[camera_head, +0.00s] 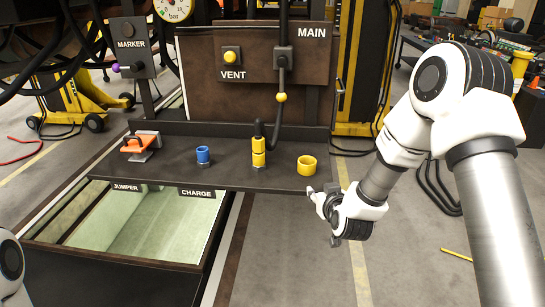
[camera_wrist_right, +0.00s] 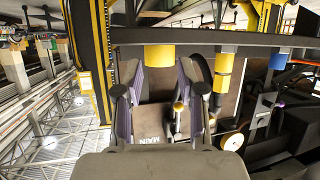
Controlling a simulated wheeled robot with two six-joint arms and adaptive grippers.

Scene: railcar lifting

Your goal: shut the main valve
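The main valve (camera_head: 283,57) sits on a brown panel beside the MAIN label. Its lever hangs downward, ending in a yellow ball (camera_head: 281,97); a dark hose passes close by. In the right wrist view, which looks upside down, the yellow ball (camera_wrist_right: 178,107) shows between the finger and the MAIN sign. My right gripper (camera_head: 318,197) is at the shelf's right front corner, below and right of the valve, apart from it. In the right wrist view my right gripper (camera_wrist_right: 158,66) has its fingers spread, with nothing held. My left gripper is out of view.
The dark shelf (camera_head: 220,174) carries a yellow ring (camera_head: 307,165), a yellow hose coupling (camera_head: 258,152), a blue fitting (camera_head: 203,155) and an orange clamp (camera_head: 139,145). Floor right of the shelf is mostly clear.

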